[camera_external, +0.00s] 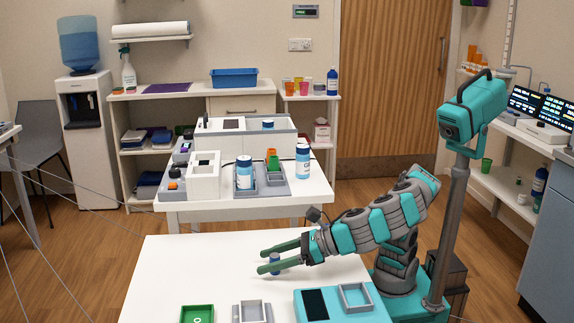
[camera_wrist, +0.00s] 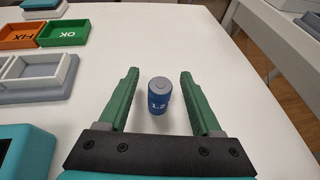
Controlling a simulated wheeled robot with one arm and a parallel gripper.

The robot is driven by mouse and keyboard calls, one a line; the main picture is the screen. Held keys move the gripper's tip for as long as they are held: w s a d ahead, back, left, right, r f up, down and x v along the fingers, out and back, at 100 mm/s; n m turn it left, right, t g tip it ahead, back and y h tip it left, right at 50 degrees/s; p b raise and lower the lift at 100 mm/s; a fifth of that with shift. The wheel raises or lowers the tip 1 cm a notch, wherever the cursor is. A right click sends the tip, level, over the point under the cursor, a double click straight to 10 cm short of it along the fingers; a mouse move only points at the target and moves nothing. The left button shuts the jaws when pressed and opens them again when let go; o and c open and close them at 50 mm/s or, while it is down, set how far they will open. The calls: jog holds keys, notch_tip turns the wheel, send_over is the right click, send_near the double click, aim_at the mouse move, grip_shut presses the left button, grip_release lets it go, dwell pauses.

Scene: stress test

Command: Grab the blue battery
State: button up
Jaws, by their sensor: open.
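The blue battery (camera_wrist: 158,101) stands upright on the white table in the wrist view. My gripper (camera_wrist: 159,72) is open, with one green finger on each side of the battery and a visible gap to both. In the external view, the battery (camera_external: 275,262) shows between the fingers of my gripper (camera_external: 262,262), partly hidden by the nearer finger. The arm reaches in from the right, low over the table.
On the near white table (camera_external: 190,262) stand a green tray (camera_external: 197,314), a grey tray (camera_external: 252,312) and a teal device (camera_external: 318,304). The wrist view also shows an orange "FIX" tray (camera_wrist: 18,36). The table right of the battery is clear.

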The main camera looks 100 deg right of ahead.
jog(key=shift+x, duration=1.1)
jog(key=shift+c, duration=0.4)
grip_shut()
